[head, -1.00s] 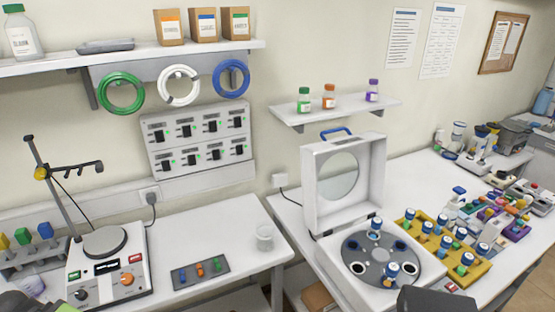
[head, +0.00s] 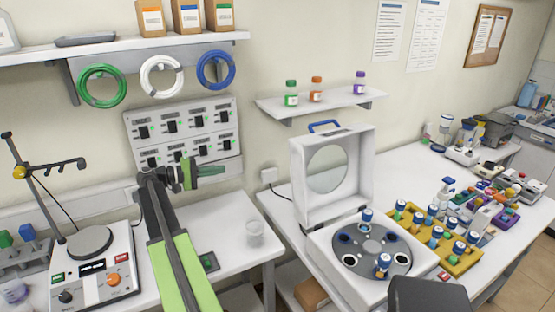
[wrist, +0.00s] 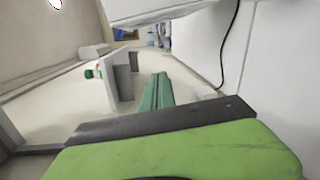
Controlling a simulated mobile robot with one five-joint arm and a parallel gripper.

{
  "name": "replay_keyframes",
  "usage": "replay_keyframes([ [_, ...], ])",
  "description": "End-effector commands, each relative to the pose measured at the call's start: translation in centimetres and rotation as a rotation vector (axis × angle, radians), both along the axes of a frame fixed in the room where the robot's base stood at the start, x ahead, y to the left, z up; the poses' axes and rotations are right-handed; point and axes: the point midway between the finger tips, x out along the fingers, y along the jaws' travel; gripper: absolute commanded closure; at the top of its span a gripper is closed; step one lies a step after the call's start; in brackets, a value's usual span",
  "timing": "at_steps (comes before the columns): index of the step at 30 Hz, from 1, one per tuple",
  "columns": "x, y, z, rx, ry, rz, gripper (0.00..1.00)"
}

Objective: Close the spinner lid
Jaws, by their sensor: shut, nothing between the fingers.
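The spinner (head: 322,250) is a white box on the right-hand table in the head view. Its lid (head: 354,172) stands open and upright at the back, with a round window and a blue handle (head: 325,126) on top. A grey rotor (head: 398,262) inside holds two blue-capped vials (head: 383,263), one at the back and one at the front. My gripper (head: 222,170) is shut and empty, raised in front of the wall switch panel, left of the lid and apart from it. Its green fingers show in the wrist view (wrist: 158,92).
A yellow rack (head: 455,267) of blue-capped vials stands close to the right of the spinner. A small shelf (head: 330,104) with three bottles hangs above the lid. A gap separates the two tables.

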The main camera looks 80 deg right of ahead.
Motion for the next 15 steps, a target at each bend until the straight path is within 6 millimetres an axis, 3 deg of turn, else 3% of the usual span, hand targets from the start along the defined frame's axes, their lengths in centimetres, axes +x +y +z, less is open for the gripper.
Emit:
replay_keyframes([
  [1,-3.3,-3.0,0.6,-0.029,0.035,-0.062,1.0],
  [3,-6.9,-5.3,1.7,-0.062,0.078,-0.122,1.0],
  [6,-9.9,-7.0,2.7,-0.087,0.114,-0.171,1.0],
  [15,-11.9,-7.9,3.1,-0.095,0.126,-0.185,1.0],
])
